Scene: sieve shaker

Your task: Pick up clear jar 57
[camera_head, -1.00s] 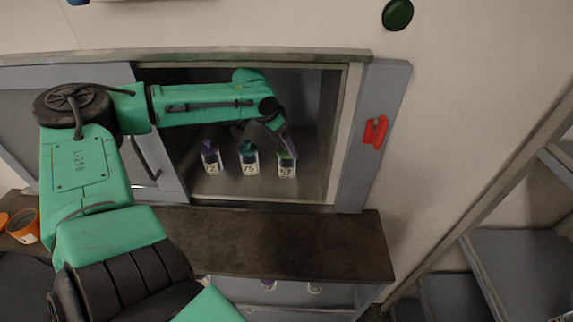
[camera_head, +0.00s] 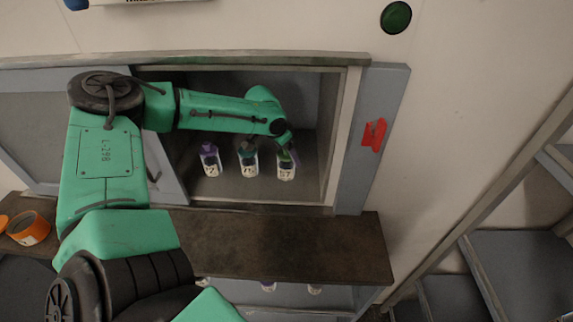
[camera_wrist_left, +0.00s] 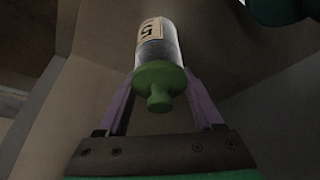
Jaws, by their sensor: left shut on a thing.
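Clear jar 57 (camera_head: 286,170) stands in the recessed cabinet, rightmost in a row of three labelled jars. It has a green cap and a pale label. In the left wrist view the jar (camera_wrist_left: 157,55) shows its green cap (camera_wrist_left: 160,82) between the two purple fingers. My left gripper (camera_head: 287,150) reaches in from the left and is shut on the jar at its cap. In the left wrist view the gripper (camera_wrist_left: 160,90) has one finger on each side of the cap. My right gripper is not in view.
Jar 75 (camera_head: 248,166) with a teal cap stands just left of jar 57, and a purple-capped jar (camera_head: 210,162) stands further left. The cabinet's right frame (camera_head: 345,140) is close on the right. A dark shelf (camera_head: 300,245) lies in front. An orange container (camera_head: 30,228) sits at far left.

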